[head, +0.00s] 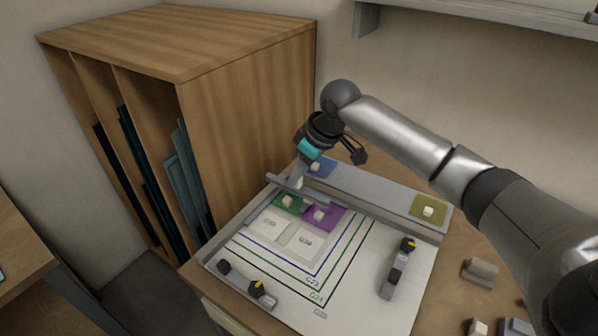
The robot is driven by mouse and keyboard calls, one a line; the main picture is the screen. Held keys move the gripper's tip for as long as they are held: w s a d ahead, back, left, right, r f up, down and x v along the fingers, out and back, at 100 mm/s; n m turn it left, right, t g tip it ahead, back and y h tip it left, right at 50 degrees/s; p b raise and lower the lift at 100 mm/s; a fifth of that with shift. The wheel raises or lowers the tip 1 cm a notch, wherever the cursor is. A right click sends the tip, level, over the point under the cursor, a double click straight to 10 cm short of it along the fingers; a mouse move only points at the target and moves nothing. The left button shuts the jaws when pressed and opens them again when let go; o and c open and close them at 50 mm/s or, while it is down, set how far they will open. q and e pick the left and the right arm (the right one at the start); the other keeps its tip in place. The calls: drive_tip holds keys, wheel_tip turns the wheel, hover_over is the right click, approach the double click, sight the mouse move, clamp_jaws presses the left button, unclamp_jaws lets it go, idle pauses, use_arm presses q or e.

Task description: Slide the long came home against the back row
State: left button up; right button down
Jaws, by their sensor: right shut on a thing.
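The long came (317,200) is a thin grey bar lying slantwise along the back edge of the green pane (280,206) and the purple pane (330,222). These two panes form the back row on the white pattern board (374,300), each with a pale knob. My right gripper (297,182) reaches down from behind and is shut on the came near its middle. I cannot tell whether the came touches the panes or a narrow gap is left. My left gripper is out of view.
A blue pane (322,172) and a yellow pane (420,212) sit on the grey back ledge (375,187). Black-knobbed clamps stand at the board's front (262,293) and right (396,268). A wooden rack (250,110) stands close on the left. Grey blocks (480,271) lie at right.

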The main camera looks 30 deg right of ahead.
sight(302, 194)
drive_tip(key=shift+f+b, duration=1.1)
drive_tip(key=shift+f, duration=2.9)
idle(4.0)
